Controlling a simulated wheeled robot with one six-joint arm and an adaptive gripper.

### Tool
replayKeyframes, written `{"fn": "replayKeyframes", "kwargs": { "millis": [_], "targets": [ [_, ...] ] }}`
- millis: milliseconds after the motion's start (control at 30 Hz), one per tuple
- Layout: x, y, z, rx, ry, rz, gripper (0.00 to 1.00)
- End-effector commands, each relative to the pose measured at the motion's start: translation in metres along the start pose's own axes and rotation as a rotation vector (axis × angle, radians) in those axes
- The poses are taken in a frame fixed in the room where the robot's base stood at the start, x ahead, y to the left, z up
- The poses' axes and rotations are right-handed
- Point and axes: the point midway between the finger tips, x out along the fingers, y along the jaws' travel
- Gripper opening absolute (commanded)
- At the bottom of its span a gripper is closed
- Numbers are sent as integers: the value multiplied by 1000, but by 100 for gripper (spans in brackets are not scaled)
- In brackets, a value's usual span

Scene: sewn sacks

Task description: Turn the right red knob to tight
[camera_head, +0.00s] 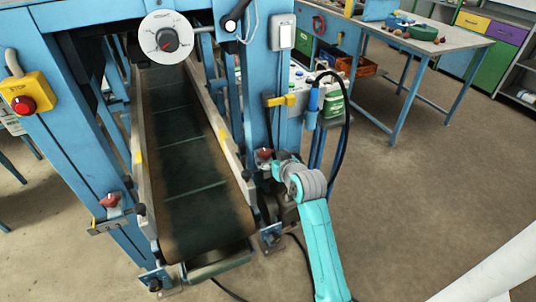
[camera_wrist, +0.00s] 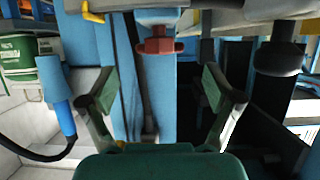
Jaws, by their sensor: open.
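The right red knob (camera_head: 264,154) sits on the blue post at the right side of the conveyor. In the head view my gripper (camera_head: 279,160) is close to the knob's right side, small and partly hidden by my wrist. The left red knob (camera_head: 110,200) is on the left post.
The dark conveyor belt (camera_head: 185,150) runs between blue posts. A round dial (camera_head: 165,38) and a yellow stop box (camera_head: 30,94) are on the frame. A blue bottle-like tool (camera_head: 312,104) with a black hose hangs near my arm. Open floor lies to the right.

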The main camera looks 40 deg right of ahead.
Motion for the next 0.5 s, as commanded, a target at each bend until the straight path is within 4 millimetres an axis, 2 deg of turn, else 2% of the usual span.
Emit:
{"fn": "replayKeyframes", "kwargs": {
  "millis": [33,200,333,500],
  "targets": [
    [-12,0,1,0,0,1,90],
    [-42,1,1,0,0,2,90],
    [-58,0,0,0,1,1,90],
    [-68,0,1,0,-1,0,90]
  ]
}}
